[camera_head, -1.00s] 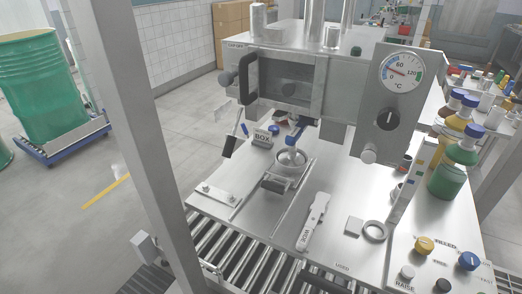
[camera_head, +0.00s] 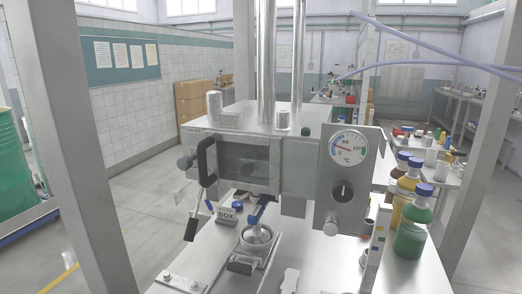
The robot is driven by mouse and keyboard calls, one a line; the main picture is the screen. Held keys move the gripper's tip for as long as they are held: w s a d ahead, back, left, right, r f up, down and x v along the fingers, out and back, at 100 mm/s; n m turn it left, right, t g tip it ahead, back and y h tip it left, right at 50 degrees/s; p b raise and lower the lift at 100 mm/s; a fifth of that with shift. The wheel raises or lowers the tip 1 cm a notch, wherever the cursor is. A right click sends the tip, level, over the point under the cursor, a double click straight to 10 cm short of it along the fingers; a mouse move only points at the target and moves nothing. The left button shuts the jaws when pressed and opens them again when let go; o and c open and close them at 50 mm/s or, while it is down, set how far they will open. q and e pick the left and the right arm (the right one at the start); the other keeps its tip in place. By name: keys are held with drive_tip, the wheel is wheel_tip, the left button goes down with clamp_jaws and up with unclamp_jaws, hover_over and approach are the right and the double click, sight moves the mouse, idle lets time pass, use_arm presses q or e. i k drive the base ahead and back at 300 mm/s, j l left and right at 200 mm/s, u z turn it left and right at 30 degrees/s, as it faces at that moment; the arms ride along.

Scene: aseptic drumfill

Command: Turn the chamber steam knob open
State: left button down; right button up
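The chamber steam knob appears to be the round black knob (camera_head: 343,191) on the grey steel panel (camera_head: 328,212) at right of centre. A light pointer mark on it looks close to upright. A round temperature gauge (camera_head: 348,148) marked °C sits above it, its red needle on the left part of the dial. The steel chamber (camera_head: 282,170) stands left of the panel, with a window and a black handle (camera_head: 206,160). Neither of my grippers is in view.
Blue-capped bottles, green (camera_head: 413,228) and yellow (camera_head: 405,190), stand right of the panel. Steel posts rise at left (camera_head: 75,170) and right (camera_head: 478,165).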

sight(343, 190)
drive_tip(key=k+z, duration=0.1)
drive_tip(key=z, duration=1.5)
drive_tip(key=k+l+z, duration=0.1)
drive_tip(key=k, duration=0.45)
drive_tip(key=i+j, duration=0.1)
drive_tip(key=i, duration=0.15)
